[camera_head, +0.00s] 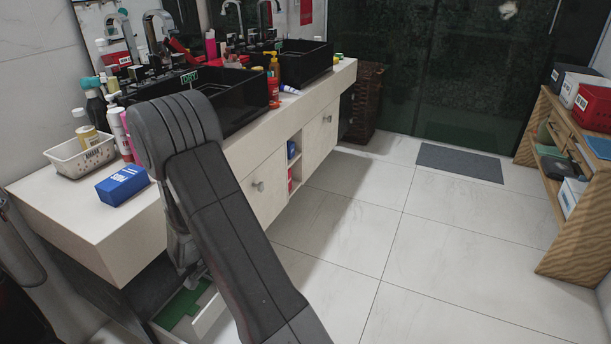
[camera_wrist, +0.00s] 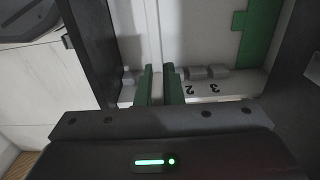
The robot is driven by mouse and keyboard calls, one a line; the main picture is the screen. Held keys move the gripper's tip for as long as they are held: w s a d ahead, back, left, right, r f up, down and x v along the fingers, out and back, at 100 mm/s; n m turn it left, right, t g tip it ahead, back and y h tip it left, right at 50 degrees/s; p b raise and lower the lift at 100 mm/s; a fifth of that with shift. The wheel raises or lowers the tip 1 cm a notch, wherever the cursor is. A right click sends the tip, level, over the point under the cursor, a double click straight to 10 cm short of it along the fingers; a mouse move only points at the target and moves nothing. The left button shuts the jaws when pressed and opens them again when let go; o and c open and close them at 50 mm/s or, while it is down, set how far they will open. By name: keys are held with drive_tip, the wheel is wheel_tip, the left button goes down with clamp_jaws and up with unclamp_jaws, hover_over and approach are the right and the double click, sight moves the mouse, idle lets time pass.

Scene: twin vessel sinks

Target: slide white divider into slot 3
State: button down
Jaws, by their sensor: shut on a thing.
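In the wrist view my gripper (camera_wrist: 158,88) has green fingertips, shut on the thin white divider (camera_wrist: 157,93). The divider shows between the tips; its far end blends into the white surface behind it. Black numbers 3 (camera_wrist: 214,88) and 2 (camera_wrist: 189,90) are on the white slot strip (camera_wrist: 240,85), just right of the fingers. Grey rounded blocks (camera_wrist: 217,71) stand behind the numbers. I cannot tell whether the divider is in a slot. In the head view my arm hides most of the gripper and the divider.
A green piece (camera_wrist: 257,30) lies at the right of the white interior, between dark side walls (camera_wrist: 92,45). In the head view the open drawer (camera_head: 210,317) sits under the counter (camera_head: 85,215). The tiled floor (camera_head: 400,240) is clear up to the wooden shelf (camera_head: 565,190).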

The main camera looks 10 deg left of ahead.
drive_tip(key=w+d+r+n, duration=0.1)
drive_tip(key=w+d+r, duration=0.5)
drive_tip(key=w+d, duration=0.65)
drive_tip(key=w+d+r+n, duration=0.1)
drive_tip(key=w+d+r, duration=0.25)
drive_tip(key=d, duration=0.65)
drive_tip(key=w+d+r+n, duration=0.15)
drive_tip(key=d+r, duration=0.25)
drive_tip(key=d, duration=0.6)
wheel_tip(320, 180, up, 12)
drive_tip(key=s+p, duration=0.2)
drive_tip(key=p, duration=2.1)
drive_tip(key=shift+a+r, duration=0.15)
drive_tip(key=shift+a, duration=0.3)
